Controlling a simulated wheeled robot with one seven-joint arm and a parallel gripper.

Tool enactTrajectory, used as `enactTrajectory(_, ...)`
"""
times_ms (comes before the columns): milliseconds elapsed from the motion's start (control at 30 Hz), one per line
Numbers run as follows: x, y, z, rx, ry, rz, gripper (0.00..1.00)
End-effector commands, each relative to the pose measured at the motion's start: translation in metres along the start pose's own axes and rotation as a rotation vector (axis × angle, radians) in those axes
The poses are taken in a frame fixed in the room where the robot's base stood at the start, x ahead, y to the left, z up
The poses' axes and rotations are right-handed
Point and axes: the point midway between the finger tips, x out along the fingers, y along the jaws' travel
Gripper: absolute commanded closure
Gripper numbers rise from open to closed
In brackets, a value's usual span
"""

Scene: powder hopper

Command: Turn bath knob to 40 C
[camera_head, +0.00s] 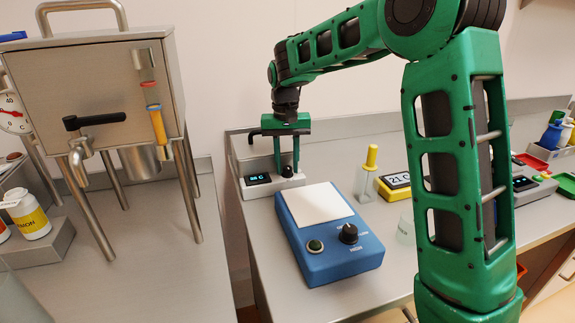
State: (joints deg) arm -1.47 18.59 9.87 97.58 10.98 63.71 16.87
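The bath control is a low white unit (262,189) at the back left of the right-hand bench. Its dark display (258,180) shows small lit characters ending in C; the digits are too small to read surely. A small black knob (287,170) stands on the unit, right of the display. My green gripper (287,171) points straight down over the knob. Its two fingers stand apart, one on each side of the knob, with a gap visible between them above it. Whether the fingertips touch the knob cannot be told. The knob's pointer is not readable.
A blue hotplate (326,262) with a white top (318,204) and its own black knob (348,233) stands just in front. A yellow-handled tool (371,158) and a yellow-framed display (395,181) are to the right. A steel hopper (100,90) stands left, across a gap.

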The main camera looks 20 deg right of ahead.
Motion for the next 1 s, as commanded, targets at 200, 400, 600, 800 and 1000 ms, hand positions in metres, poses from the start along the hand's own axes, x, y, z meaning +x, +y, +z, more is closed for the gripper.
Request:
enactTrajectory(200,-0.028,-0.001,-0.001,0.000,0.004,-0.001,0.71)
enactTrajectory(400,-0.066,-0.001,-0.002,0.001,0.004,-0.001,0.71)
enactTrajectory(600,-0.094,-0.001,-0.002,0.001,0.002,0.000,0.71)
enactTrajectory(800,-0.105,-0.001,-0.002,0.001,0.001,0.000,0.71)
enactTrajectory(1000,-0.106,0.000,-0.002,0.001,0.000,0.000,0.71)
